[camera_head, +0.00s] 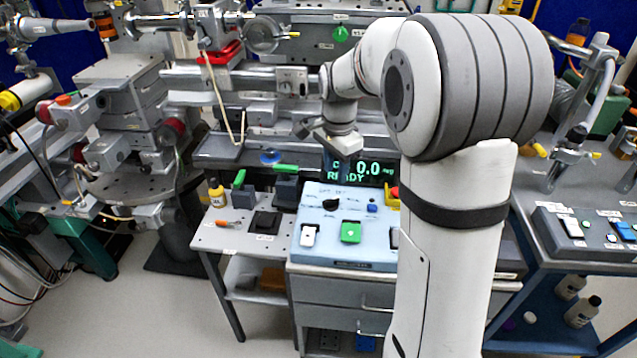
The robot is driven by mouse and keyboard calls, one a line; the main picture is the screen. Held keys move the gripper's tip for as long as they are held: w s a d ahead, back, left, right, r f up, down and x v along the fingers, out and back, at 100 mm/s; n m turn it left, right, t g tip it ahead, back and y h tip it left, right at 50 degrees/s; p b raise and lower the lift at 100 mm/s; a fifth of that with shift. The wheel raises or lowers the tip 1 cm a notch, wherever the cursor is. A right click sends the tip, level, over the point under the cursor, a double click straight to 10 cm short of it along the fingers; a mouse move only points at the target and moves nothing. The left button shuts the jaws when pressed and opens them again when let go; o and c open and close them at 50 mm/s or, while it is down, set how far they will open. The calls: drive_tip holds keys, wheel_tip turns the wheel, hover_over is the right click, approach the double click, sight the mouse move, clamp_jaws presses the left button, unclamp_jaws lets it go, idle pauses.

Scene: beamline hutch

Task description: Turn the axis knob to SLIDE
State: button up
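A light blue control panel (330,255) stands on a grey drawer cabinet in the middle of the view. A small black knob (331,203) sits on its upper left part; it may be the axis knob, but its labels and pointer are too small to read. My gripper (343,150) hangs above and behind the panel's back edge, apart from the knob, in front of the display. Its fingertips are too small and dark to show whether it is open or shut. The display (375,171) shows green text with "0.0" and a partly covered word like "READY".
The panel also bears a green switch (351,231), a white switch (308,236) and a small blue button (372,207). A red and yellow button (393,191) is partly behind my arm. A yellow bottle (217,193) stands on the left side table. Beamline hardware crowds the back.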

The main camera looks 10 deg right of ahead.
sight(330, 199)
drive_tip(key=w+f+m, duration=0.1)
drive_tip(key=w+f, duration=0.1)
drive_tip(key=w+f+m+b, duration=0.1)
drive_tip(key=w+f, duration=0.1)
drive_tip(key=shift+f, duration=0.4)
drive_tip(key=shift+w+f+m, duration=0.15)
drive_tip(key=shift+f+m, duration=0.1)
drive_tip(key=shift+m, duration=0.05)
wheel_tip(330, 199, down, 7)
drive_tip(key=shift+f, duration=0.15)
